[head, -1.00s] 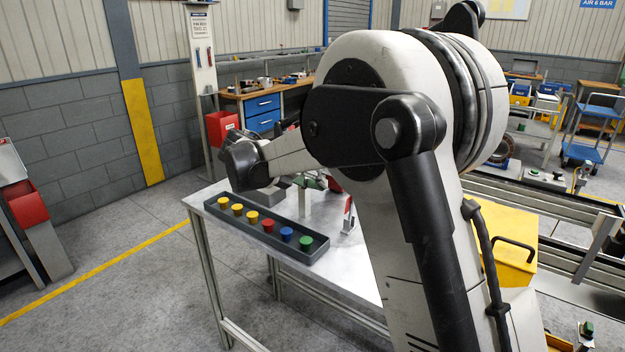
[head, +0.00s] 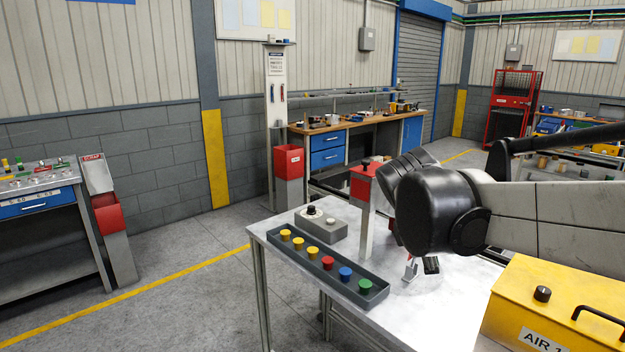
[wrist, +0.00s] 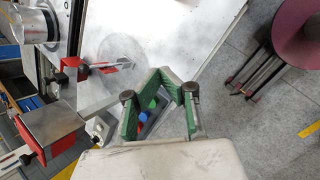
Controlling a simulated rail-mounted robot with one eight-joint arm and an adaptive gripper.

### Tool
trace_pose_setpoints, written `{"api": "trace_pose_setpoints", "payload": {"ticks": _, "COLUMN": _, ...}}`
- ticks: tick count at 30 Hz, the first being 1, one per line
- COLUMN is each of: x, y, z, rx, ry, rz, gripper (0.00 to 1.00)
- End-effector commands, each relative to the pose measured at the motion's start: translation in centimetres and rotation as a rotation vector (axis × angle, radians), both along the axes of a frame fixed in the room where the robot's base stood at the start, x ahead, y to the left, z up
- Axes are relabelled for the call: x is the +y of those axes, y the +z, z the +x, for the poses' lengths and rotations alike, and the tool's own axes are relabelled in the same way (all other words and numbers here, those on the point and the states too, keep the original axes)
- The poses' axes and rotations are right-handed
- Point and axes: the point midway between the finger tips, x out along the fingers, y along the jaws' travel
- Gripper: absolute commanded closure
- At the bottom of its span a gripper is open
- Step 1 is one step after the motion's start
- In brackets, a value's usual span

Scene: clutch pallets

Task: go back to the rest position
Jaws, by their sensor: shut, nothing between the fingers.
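My gripper (wrist: 163,76) shows in the wrist view with its green-padded fingers brought together at the tips. Nothing is held between them. Coloured pieces on the table show through the gap between the finger links. In the head view my arm reaches in from the right over the metal table (head: 430,318), and its dark wrist end hides part of the tabletop. I cannot clearly make out the fingers in the head view.
A dark tray (head: 268,238) of yellow, red, blue and green pieces lies along the table's left edge. Beside it are a grey control box (head: 321,226) and a red-topped post (head: 366,215). A yellow box (head: 530,290) stands at the right.

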Motion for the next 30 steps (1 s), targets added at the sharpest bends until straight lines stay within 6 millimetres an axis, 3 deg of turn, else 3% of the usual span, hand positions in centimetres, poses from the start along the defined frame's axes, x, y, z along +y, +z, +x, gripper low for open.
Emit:
{"api": "trace_pose_setpoints", "payload": {"ticks": 6, "x": 0.3, "y": -1.0, "z": -5.6, "rx": -0.171, "ry": -0.264, "rz": 0.246, "gripper": 1.0}}
{"api": "trace_pose_setpoints", "payload": {"ticks": 18, "x": 2.0, "y": -4.2, "z": -14.0, "rx": -0.413, "ry": -0.791, "rz": 0.72, "gripper": 1.0}}
{"api": "trace_pose_setpoints", "payload": {"ticks": 24, "x": 2.8, "y": -5.7, "z": -16.5, "rx": -0.476, "ry": -0.995, "rz": 0.9, "gripper": 1.0}}
{"api": "trace_pose_setpoints", "payload": {"ticks": 30, "x": 3.1, "y": -6.2, "z": -17.2, "rx": -0.496, "ry": -1.072, "rz": 0.966, "gripper": 1.0}}
